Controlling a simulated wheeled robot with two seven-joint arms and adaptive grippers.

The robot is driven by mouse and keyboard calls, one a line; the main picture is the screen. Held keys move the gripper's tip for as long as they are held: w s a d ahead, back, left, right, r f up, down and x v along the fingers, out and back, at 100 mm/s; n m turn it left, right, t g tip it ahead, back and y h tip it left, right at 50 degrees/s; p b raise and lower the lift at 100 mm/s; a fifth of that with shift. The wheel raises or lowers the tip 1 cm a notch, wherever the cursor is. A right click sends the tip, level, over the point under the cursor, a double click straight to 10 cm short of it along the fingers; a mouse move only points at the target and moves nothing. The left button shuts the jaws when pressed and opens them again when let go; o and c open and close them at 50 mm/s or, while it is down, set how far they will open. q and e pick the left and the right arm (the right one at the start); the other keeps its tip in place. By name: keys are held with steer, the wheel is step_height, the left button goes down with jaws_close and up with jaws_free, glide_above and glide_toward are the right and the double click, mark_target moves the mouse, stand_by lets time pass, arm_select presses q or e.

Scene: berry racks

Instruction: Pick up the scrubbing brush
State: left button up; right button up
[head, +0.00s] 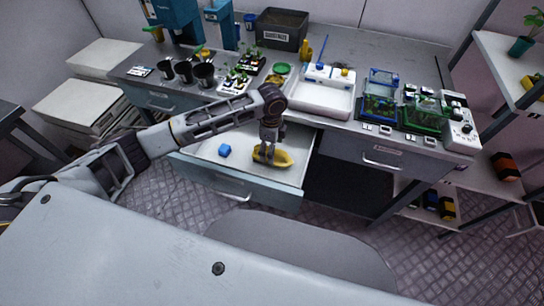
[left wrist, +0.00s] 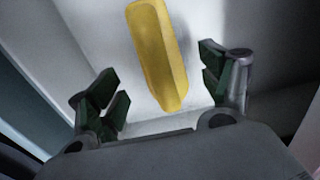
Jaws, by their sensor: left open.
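A yellow scrubbing brush (head: 282,159) lies in an open white drawer (head: 205,172) under the workbench. My left gripper (head: 264,156) reaches down into the drawer over the brush and hides part of it. In the left wrist view the brush (left wrist: 160,55) is a long yellow shape with one end between the two open dark green fingers of the gripper (left wrist: 166,90). Gaps show between the brush and both fingers. My right gripper is not in view.
The bench above holds a white sink tray (head: 322,112), dark cups (head: 204,74), plants and a green-framed box (head: 425,116). A closed drawer (head: 382,163) is at the right.

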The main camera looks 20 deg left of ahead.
mark_target(282, 159)
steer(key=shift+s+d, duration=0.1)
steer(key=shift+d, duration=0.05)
arm_select(q)
steer(key=shift+f, duration=0.1)
step_height(282, 159, down, 4)
steer(key=shift+f, duration=0.45)
steer(key=c, duration=1.1)
steer(key=shift+c, duration=0.3)
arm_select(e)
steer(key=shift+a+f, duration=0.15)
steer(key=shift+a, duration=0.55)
